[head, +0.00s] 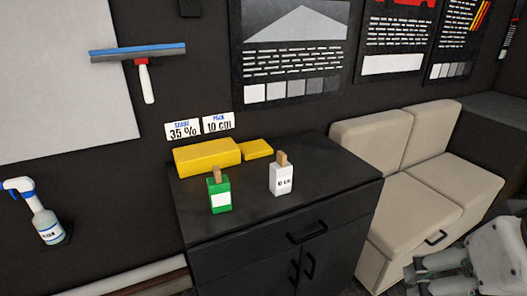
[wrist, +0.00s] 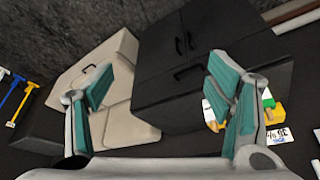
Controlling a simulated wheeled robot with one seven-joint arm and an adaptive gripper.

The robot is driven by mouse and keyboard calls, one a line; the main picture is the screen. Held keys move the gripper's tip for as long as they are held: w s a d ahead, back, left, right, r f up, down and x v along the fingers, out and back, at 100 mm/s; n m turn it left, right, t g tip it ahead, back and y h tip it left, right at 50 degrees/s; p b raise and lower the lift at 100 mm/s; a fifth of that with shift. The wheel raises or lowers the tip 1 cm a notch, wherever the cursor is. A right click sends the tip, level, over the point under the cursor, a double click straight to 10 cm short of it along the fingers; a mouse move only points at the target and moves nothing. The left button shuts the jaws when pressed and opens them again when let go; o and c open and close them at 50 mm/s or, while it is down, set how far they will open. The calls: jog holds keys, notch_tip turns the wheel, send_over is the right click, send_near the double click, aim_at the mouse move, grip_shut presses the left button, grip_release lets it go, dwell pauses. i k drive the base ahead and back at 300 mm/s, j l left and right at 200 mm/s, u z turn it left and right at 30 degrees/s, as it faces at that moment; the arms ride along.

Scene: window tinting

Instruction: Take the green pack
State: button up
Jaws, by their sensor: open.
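The green pack (head: 219,195) is a small upright green box with a white label and a brown tab on top. It stands on the dark cabinet (head: 290,215), in front of a yellow block, in the head view. My gripper (wrist: 160,85) is open and empty in the wrist view, its teal-padded fingers wide apart, with the cabinet and beige seat beyond. It is well away from the pack, off to the right of the cabinet. In the wrist view, the items on the cabinet are mostly hidden behind the right finger, with bits of green and yellow showing.
A white pack (head: 281,179) with a brown tab stands right of the green one. A beige seat (head: 420,180) adjoins the cabinet. A spray bottle (head: 47,222) is at left, and a squeegee (head: 144,70) is on the wall.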

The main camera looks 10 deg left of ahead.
aim_at(218, 186)
jog(key=k+j, duration=0.1)
jog(key=j, duration=0.35)
jog(key=k+j, duration=0.1)
jog(key=j, duration=0.85)
jog(key=k+j, duration=0.15)
jog(key=j, duration=0.3)
jog(key=k+j, duration=0.1)
jog(key=j, duration=0.35)
jog(key=z, duration=0.05)
